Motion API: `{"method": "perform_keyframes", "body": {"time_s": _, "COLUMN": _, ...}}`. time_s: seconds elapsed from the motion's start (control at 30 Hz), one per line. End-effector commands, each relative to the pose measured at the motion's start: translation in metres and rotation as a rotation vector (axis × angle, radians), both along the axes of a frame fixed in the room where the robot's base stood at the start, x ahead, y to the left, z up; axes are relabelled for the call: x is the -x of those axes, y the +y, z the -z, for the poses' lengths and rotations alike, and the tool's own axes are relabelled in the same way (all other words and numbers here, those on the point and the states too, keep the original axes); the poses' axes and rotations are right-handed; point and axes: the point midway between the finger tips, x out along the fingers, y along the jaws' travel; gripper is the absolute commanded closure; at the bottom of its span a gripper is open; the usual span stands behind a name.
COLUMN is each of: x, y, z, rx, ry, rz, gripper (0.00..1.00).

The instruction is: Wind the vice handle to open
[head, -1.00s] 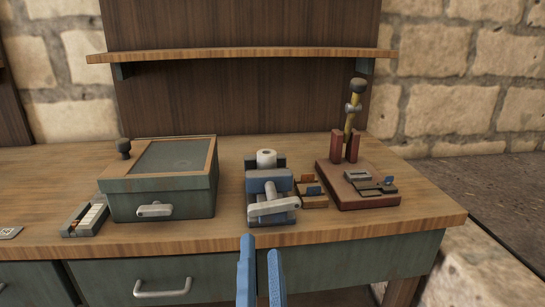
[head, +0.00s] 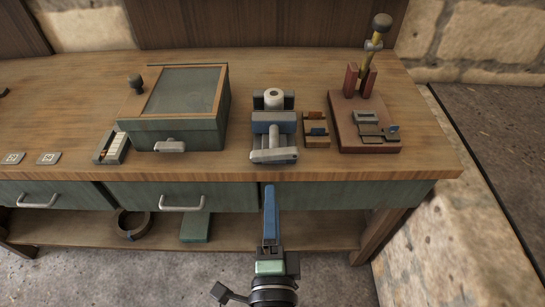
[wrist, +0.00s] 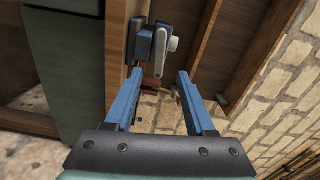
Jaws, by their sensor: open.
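The vice (head: 273,118) stands at the front edge of the workbench in the head view, with blue jaws and a white roll-like cylinder (head: 273,96) at its back. Its pale grey handle (head: 274,155) lies crosswise at the front. In the wrist view the handle (wrist: 160,52) shows with a pale knob (wrist: 173,43) at one end, ahead of the fingers. My gripper (head: 269,188) is below and in front of the vice, apart from the handle. In the wrist view my gripper (wrist: 158,75) is open, with nothing between its blue fingers.
A green box with a glass lid (head: 178,105) stands left of the vice. A small wooden holder (head: 316,130) and a red-brown stand (head: 368,125) are on the right. Drawer handles (head: 182,203) stick out below the bench edge (head: 330,173).

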Motion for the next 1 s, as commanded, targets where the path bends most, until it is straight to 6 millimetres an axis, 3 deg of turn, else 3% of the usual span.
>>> {"method": "perform_keyframes", "body": {"time_s": 0.5, "x": -0.084, "y": 0.000, "z": -0.001, "rx": 0.002, "ry": -0.001, "rz": 0.000, "gripper": 0.45}}
{"method": "perform_keyframes", "body": {"time_s": 0.7, "x": -0.098, "y": 0.000, "z": 0.000, "rx": 0.003, "ry": 0.000, "rz": 0.000, "gripper": 0.45}}
{"method": "perform_keyframes", "body": {"time_s": 1.0, "x": -0.100, "y": 0.000, "z": 0.000, "rx": 0.002, "ry": 0.001, "rz": 0.000, "gripper": 0.45}}
